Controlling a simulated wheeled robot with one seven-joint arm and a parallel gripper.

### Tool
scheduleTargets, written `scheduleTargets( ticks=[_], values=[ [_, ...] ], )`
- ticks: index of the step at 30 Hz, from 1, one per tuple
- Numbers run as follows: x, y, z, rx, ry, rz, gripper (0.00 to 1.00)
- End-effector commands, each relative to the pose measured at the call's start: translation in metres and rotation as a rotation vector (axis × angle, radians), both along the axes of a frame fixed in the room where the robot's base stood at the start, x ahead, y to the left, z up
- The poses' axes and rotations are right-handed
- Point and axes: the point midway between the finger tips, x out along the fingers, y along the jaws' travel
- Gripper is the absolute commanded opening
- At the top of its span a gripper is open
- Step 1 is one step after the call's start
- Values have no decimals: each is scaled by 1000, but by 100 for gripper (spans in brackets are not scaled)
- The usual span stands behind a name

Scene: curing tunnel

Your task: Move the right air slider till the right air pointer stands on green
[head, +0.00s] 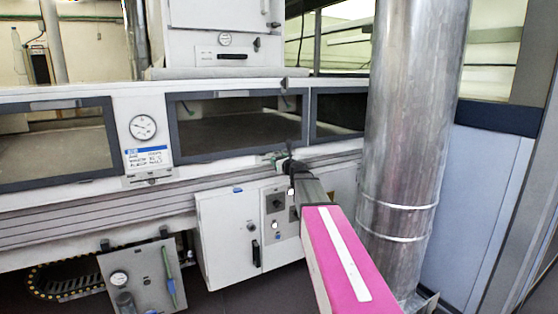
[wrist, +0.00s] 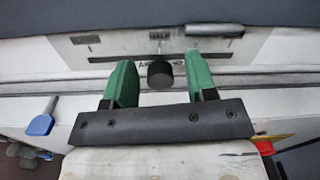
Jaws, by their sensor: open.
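The right air slider's black knob (wrist: 160,74) shows in the wrist view at a dark horizontal slot (wrist: 115,59) in a pale panel. My gripper (wrist: 161,82) is open, with one green finger on each side of the knob. There is a gap between the knob and each finger. A label reading "HALF" sits above the slot, above the knob. In the head view my gripper (head: 283,160) is at the front rail below the middle window, and the knob is hidden or too small to tell there. I cannot make out the right air pointer or a green mark.
A round white gauge (head: 142,127) sits between the windows at left. A metal duct (head: 410,120) stands close to the right of my arm. A white cabinet (head: 228,240) is below the rail. A blue key-like part (wrist: 42,118) sticks out left of my gripper.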

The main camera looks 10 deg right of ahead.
Motion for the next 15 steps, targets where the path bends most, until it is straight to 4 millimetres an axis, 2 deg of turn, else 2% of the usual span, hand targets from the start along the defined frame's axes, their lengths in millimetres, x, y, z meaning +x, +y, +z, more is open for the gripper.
scheduleTargets(
  ticks=[5, 15],
  values=[
    [-22, -5, 0, 0, 0, 0, 52],
    [-83, -22, 1, -1, 0, -1, 52]
  ],
)
